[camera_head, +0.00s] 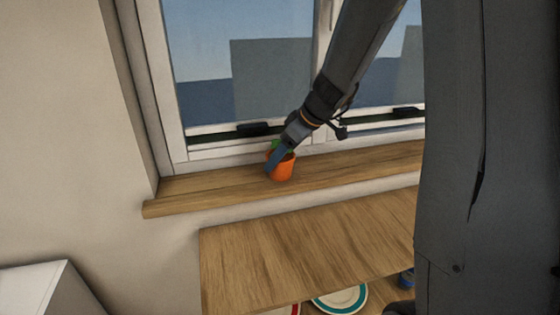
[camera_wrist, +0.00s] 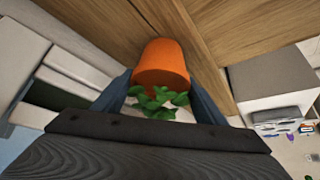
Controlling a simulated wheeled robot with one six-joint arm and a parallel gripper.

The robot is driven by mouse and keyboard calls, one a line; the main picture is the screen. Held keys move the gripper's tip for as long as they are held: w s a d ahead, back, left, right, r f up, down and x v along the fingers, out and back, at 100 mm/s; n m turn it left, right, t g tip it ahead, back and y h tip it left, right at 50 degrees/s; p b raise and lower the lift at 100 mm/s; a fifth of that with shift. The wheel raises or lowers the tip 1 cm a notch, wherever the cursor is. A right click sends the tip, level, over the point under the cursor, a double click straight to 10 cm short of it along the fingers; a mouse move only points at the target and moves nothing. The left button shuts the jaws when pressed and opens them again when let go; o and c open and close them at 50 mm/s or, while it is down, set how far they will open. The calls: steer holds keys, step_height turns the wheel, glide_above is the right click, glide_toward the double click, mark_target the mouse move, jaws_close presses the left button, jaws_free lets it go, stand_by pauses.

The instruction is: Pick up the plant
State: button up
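The plant is an orange pot (camera_head: 284,168) with green leaves, at the left part of the wooden window sill (camera_head: 215,187). It appears to stand on the sill. In the wrist view, the pot (camera_wrist: 161,64) is in the middle, with its leaves (camera_wrist: 157,102) towards me. My gripper (camera_head: 279,161) reaches down to it from the upper right; one blue-grey finger covers the pot's left side. In the wrist view, the fingers of my gripper (camera_wrist: 161,80) lie on either side of the pot, with no clear gap. Whether they press on it cannot be told.
A window (camera_head: 245,75) with a white frame is right behind the sill. Below is a wooden surface (camera_head: 300,250), with plates (camera_head: 341,299) partly seen under its edge. A white box-like unit (camera_head: 35,288) is at lower left. The sill left of the pot is clear.

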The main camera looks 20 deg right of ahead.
steer(key=c, duration=0.7)
steer(key=shift+c, duration=0.5)
steer(key=shift+r, duration=0.15)
